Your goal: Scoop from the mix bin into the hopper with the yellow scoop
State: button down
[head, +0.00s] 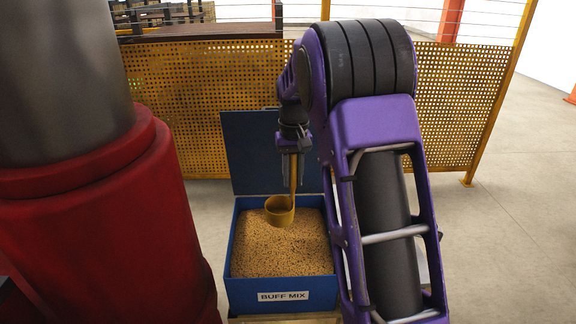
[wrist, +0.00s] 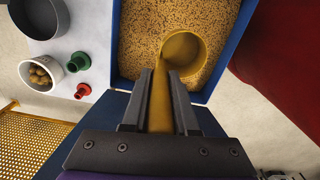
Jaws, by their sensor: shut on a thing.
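The yellow scoop (head: 280,212) hangs bowl-down from my gripper (head: 293,152), over the blue mix bin (head: 238,296) labelled "BUFF MIX". The bin's lid stands open at the back, and the bin is filled with tan grain-like mix (head: 290,250). In the wrist view my gripper (wrist: 159,100) is shut on the scoop's handle, and the scoop's round bowl (wrist: 184,54) shows over the mix. I cannot tell whether the bowl touches the mix or holds any. I cannot identify the hopper in either view.
A large red and grey machine body (head: 100,210) stands close on the left of the bin. A yellow perforated fence (head: 200,85) runs behind. In the wrist view a grey round pan (wrist: 40,18), a white pot (wrist: 40,73) and red and green pieces sit beside the bin.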

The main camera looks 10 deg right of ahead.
aim_at(293, 188)
jog(key=shift+w, duration=0.15)
notch_tip(293, 188, down, 4)
jog(key=b, duration=0.3)
jog(key=shift+f+b, duration=0.1)
jog(key=shift+b, duration=0.3)
notch_tip(293, 188, down, 12)
jog(key=b, duration=0.6)
jog(key=shift+r, duration=0.3)
dwell(0.9)
jog(key=shift+r+p, duration=4.7)
jog(key=shift+r, duration=2.7)
